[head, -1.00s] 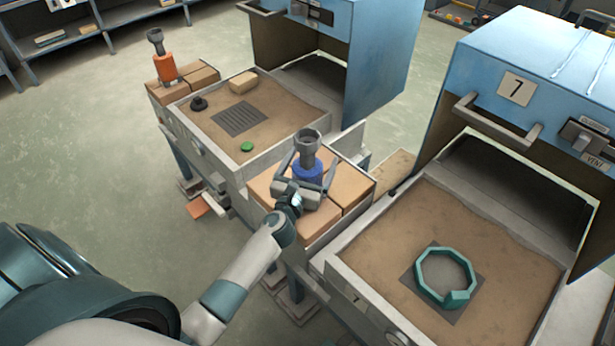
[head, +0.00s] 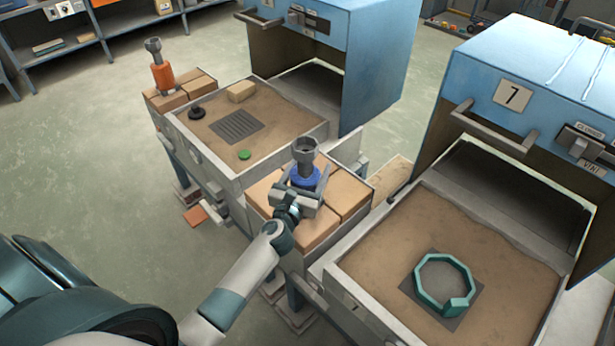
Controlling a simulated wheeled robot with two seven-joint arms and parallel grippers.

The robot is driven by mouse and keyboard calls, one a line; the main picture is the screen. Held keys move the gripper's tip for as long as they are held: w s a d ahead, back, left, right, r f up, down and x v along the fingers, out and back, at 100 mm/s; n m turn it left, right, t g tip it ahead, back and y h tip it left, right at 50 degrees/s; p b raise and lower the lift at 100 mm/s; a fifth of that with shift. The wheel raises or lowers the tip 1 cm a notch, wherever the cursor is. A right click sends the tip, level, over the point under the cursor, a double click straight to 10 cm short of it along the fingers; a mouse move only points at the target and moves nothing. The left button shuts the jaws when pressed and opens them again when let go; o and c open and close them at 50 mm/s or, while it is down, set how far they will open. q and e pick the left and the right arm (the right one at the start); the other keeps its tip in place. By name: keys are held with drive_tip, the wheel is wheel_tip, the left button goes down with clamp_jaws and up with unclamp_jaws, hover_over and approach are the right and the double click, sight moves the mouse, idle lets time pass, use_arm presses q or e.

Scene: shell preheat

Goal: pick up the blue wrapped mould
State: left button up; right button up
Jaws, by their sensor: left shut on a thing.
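The blue wrapped mould (head: 303,178) has a blue band low down and a grey cup-shaped top. It stands upright over the tan blocks between the two sand trays, in the middle of the head view. My left gripper (head: 300,188) is shut on the mould at its blue band, coming from the near side. The fingers hide part of the band. Whether the mould's base touches the blocks I cannot tell. My right gripper is not in view.
An orange wrapped mould (head: 162,75) stands on blocks at the far left. The left sand tray (head: 205,168) holds a grate, a tan block, a black piece and a green disc. The right sand tray (head: 350,285) holds a teal ring (head: 444,283). Blue ovens (head: 535,75) stand behind.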

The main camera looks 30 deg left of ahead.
use_arm(q)
drive_tip(key=shift+r, duration=0.15)
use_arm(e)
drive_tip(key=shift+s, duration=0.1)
